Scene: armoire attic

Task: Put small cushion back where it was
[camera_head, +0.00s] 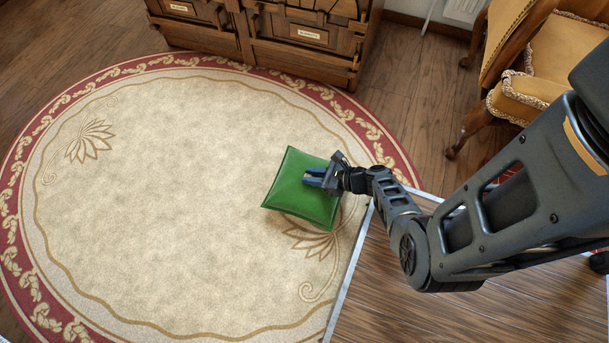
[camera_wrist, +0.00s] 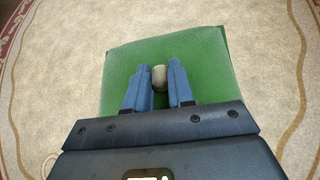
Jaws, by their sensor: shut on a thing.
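The small cushion (camera_head: 300,190) is green and square with pinched corners. In the head view it shows over the right part of the round rug. My gripper (camera_head: 316,177) reaches over it from the right, its blue fingers on its right half. How far the cushion is above the rug is unclear.
The round beige rug (camera_head: 170,200) with a red border is otherwise clear. A carved wooden cabinet (camera_head: 300,38) stands at the back. An armchair (camera_head: 545,60) with yellow upholstery stands at the back right. A wooden-topped surface (camera_head: 450,315) with a pale edge is at the lower right.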

